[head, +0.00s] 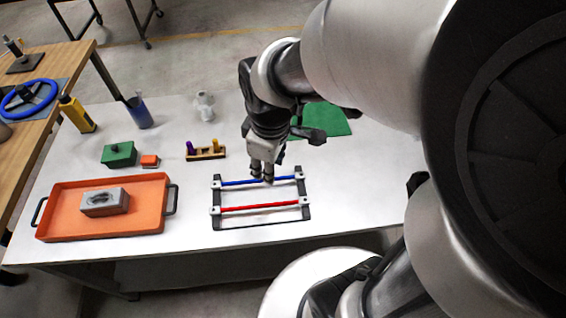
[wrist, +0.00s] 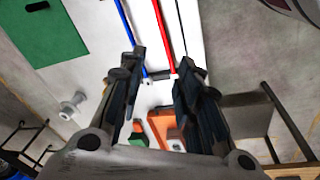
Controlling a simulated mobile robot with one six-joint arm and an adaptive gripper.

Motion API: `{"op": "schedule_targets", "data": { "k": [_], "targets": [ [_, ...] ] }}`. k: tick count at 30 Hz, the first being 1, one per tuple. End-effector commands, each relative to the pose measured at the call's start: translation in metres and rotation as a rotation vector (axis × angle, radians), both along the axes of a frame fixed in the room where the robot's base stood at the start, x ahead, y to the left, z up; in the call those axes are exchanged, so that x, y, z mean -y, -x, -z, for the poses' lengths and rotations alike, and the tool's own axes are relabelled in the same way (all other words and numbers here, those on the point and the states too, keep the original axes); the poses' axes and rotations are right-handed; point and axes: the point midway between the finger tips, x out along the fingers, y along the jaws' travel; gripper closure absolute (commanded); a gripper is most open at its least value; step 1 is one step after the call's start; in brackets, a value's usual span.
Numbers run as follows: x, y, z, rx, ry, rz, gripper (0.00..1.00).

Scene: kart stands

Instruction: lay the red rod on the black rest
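The red rod (head: 260,207) lies level across the near part of the black rest (head: 216,222), with white pieces at its ends. It also shows in the wrist view (wrist: 164,35), running up from between the fingers. A blue rod (head: 238,183) lies parallel to it on the far side, and in the wrist view (wrist: 125,22) it is left of the red one. My gripper (head: 262,178) is above or beside the middle of the blue rod in the head view; its height is hard to tell. In the wrist view (wrist: 162,68) its fingers are apart with nothing held.
An orange tray (head: 150,222) holding a grey block (head: 104,203) stands at the left. A brown holder (head: 206,155), a green box (head: 119,154) and a white fitting (head: 205,106) are farther back. A green mat (head: 325,120) lies behind my arm.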

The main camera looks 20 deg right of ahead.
Motion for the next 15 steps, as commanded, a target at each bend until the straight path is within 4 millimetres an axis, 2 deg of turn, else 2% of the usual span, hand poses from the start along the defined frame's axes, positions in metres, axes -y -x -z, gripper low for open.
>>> {"op": "schedule_targets", "data": {
  "k": [1, 6, 10, 15],
  "targets": [
    [0.0, 0.012, -0.021, 0.041, -0.015, 0.083, 0.69],
    [0.0, 0.057, -0.068, 0.141, -0.091, 0.385, 0.69],
    [0.0, 0.087, -0.086, 0.195, -0.152, 0.567, 0.69],
    [0.0, 0.108, -0.094, 0.228, -0.202, 0.699, 0.69]
  ]
}}
